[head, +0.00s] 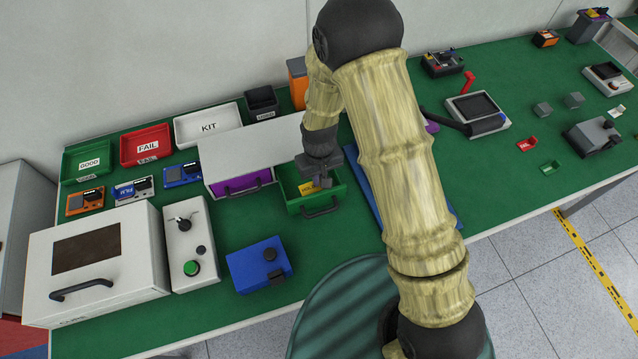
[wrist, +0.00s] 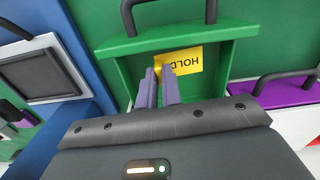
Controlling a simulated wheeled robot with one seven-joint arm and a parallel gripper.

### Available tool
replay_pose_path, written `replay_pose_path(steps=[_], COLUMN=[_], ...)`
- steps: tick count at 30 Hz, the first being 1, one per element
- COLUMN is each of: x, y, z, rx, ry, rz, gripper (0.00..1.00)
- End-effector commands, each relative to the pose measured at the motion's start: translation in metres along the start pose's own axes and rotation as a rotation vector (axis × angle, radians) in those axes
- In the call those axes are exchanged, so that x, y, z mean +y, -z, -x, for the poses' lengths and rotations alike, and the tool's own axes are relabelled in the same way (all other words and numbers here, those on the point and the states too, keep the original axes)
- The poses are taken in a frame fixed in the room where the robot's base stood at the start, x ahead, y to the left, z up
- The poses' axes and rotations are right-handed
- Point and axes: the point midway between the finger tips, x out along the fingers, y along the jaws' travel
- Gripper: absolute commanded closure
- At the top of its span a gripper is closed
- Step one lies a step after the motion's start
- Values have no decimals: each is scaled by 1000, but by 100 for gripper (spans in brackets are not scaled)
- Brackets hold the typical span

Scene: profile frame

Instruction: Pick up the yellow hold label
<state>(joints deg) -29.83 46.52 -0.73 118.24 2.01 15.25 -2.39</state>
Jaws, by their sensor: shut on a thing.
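The yellow hold label (wrist: 190,62) lies inside an open green drawer, and its word HOLD reads upside down in the wrist view. In the head view a small part of the label (head: 306,188) shows beside my gripper. My gripper (wrist: 163,72) reaches into the green drawer (head: 337,193), with its two purple-grey fingers close together on the label's left end. The fingertips hide that end of the label. In the head view my gripper (head: 318,180) is over the drawer, and its fingers are partly hidden.
A closed purple drawer (head: 243,184) is left of the green one, in the same white cabinet (head: 240,155). A blue box (head: 258,264) and a white control box (head: 188,245) stand to the left.

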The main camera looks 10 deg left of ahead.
Motion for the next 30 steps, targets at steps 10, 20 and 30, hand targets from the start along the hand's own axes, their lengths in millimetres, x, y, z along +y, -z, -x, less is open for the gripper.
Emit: replay_pose_path(steps=[10,20,30], x=[0,0,0], y=[0,0,0], z=[52,58,57], rx=[3,-1,0], ry=[0,0,0], rz=[-1,-1,-1], gripper=[100,100,100])
